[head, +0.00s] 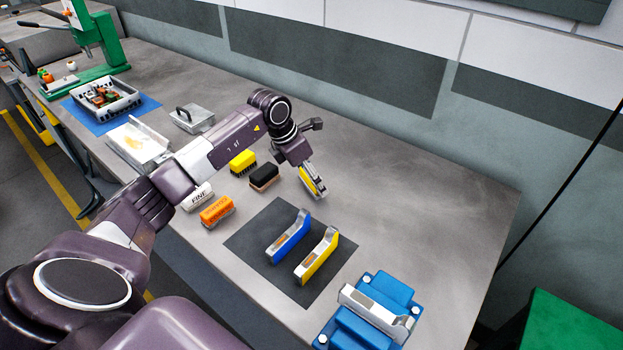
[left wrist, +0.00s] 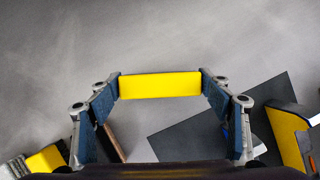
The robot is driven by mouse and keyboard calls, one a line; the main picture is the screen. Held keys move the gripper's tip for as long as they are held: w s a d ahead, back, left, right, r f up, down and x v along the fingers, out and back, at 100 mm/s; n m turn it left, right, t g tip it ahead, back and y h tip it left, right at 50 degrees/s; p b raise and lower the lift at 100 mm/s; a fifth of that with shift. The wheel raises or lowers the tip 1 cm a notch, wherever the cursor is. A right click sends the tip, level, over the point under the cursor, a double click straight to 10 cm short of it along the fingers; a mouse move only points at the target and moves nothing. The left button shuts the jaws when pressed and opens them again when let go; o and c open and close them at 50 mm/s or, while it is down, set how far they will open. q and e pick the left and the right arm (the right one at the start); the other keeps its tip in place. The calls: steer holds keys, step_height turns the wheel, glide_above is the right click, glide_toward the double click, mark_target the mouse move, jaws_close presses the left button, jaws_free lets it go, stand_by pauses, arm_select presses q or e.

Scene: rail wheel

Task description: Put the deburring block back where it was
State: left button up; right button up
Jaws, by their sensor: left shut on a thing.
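My left gripper (head: 316,192) is shut on a yellow block, seen edge-on between the fingers. In the left wrist view the yellow block (left wrist: 160,86) lies straight across between the two fingertips of my left gripper (left wrist: 161,88), over bare grey bench. I cannot tell whether it touches the bench. It is right of a black and brown block (head: 264,177) and beyond the dark mat (head: 250,243). A yellow bristled block (head: 243,162), a white block marked FINE (head: 197,196) and an orange block (head: 217,211) lie left of it. My right gripper is out of view.
A blue gauge (head: 289,238) and a yellow gauge (head: 317,257) lie on the mat. A blue fixture (head: 345,333) with a metal piece stands at the front right. The bench's right side is clear.

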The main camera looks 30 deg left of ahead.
arm_select(q)
steer(key=shift+f, duration=0.9)
steer(key=o, duration=1.1)
steer(key=shift+o, duration=0.6)
